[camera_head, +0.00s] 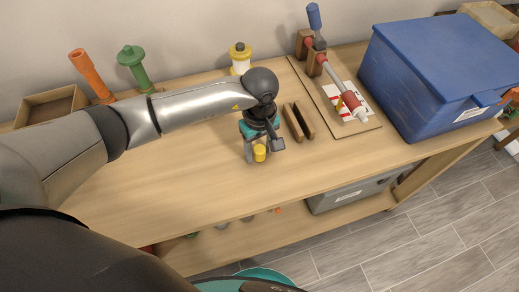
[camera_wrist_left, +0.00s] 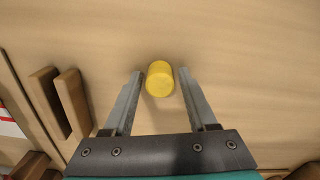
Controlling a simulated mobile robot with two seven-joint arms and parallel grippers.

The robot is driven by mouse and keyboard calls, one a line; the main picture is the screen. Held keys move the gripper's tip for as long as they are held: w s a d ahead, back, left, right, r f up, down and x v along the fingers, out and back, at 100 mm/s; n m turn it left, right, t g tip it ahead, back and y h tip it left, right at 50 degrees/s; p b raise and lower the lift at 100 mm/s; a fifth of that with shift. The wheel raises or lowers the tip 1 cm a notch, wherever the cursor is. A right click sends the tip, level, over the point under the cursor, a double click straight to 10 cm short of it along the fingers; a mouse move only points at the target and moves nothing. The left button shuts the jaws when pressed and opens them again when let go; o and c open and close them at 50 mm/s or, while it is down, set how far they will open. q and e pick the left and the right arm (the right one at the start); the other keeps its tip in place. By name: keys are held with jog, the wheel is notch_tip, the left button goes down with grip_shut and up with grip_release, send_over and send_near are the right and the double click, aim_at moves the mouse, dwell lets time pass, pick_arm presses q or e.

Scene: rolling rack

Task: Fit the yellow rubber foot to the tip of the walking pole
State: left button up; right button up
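The yellow rubber foot (camera_head: 260,153) is a small cylinder standing on the wooden bench. In the left wrist view the foot (camera_wrist_left: 159,79) sits between the tips of my left gripper (camera_wrist_left: 160,80). The fingers are apart, with narrow gaps beside the foot. In the head view my left gripper (camera_head: 262,150) points down at the foot from above. The walking pole (camera_head: 332,73) lies slanted on a board at the back right, with red bands, a blue end and a pale tip toward the front. My right gripper is not in view.
Two upright wooden strips (camera_head: 298,121) stand right of my left gripper. A big blue bin (camera_head: 430,70) is at the right. A yellow-and-white bottle (camera_head: 240,58), a green piece (camera_head: 131,62) and an orange tube (camera_head: 88,70) stand behind. The bench front left is clear.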

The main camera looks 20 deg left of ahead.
pick_arm(q)
grip_shut()
jog(key=shift+r, duration=0.1)
dwell(0.4)
